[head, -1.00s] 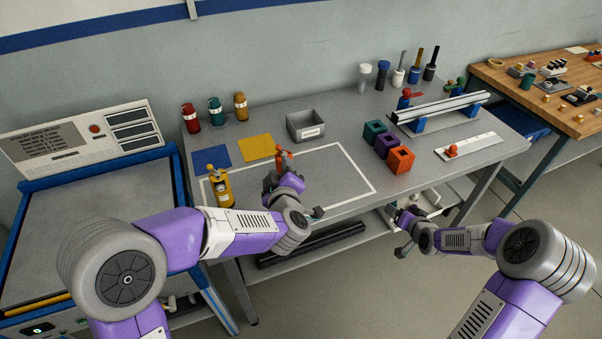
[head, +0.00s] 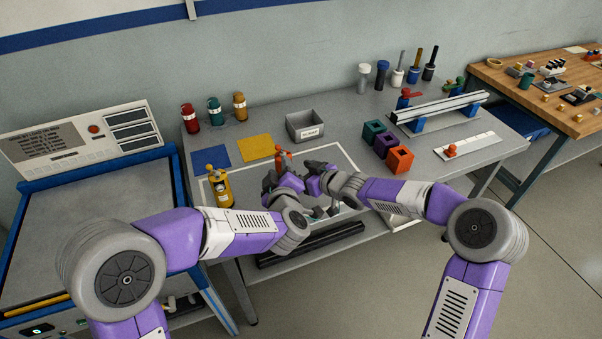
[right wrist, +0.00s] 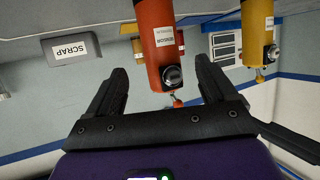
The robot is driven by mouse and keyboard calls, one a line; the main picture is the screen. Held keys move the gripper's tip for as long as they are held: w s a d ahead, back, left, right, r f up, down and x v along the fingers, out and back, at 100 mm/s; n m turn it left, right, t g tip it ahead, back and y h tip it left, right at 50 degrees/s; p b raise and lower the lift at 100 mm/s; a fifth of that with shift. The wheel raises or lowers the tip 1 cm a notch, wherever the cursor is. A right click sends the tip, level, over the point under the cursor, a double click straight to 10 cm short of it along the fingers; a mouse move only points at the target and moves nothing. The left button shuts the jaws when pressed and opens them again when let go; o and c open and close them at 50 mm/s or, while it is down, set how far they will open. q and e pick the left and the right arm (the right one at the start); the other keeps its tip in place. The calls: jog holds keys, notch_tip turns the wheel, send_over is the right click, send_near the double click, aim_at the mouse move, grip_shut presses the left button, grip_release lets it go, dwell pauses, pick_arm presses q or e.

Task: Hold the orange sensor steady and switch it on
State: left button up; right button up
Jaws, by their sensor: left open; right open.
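The orange sensor (head: 281,155) stands on the grey bench; in the head view its lower part is mostly hidden by my grippers. In the right wrist view the sensor (right wrist: 155,35) appears upside down, with a label and a round silver knob. My left gripper (head: 272,180) is open at the sensor; whether it touches is hidden. My right gripper (head: 314,178) is open and empty, just right of the left one. In the right wrist view, the sensor shows between and beyond the open fingers of this gripper (right wrist: 160,66).
A yellow sensor (head: 218,190) stands left of my left gripper. Behind are a blue mat (head: 211,151), a yellow mat (head: 256,146) and a grey scrap bin (head: 305,125). Teal, purple and orange blocks (head: 400,160) stand to the right.

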jog(key=x, duration=0.7)
jog(key=shift+w+a+f, duration=0.1)
jog(key=shift+a+f, duration=0.05)
jog(key=shift+a, duration=0.05)
jog(key=c, duration=1.1)
pick_arm(q)
jog(key=shift+c, duration=1.3)
jog(key=shift+a+f+m, duration=0.2)
jog(key=shift+m, duration=0.2)
jog(key=shift+c, duration=1.3)
jog(key=a+f+m, duration=0.1)
jog(key=m, duration=0.2)
jog(key=a+f+m+t, duration=0.1)
jog(key=m, duration=0.2)
jog(key=a+f+m+t, duration=0.1)
jog(key=m, duration=0.2)
jog(key=shift+s+a, duration=0.1)
jog(key=shift+s, duration=0.05)
grip_shut()
jog(key=s+f+m+t+h, duration=0.2)
jog(key=s+m+h, duration=0.3)
jog(key=m, duration=1.1)
jog(key=shift+a+f+m, duration=0.3)
jog(key=shift+a+f, duration=0.1)
jog(key=shift+f, duration=0.2)
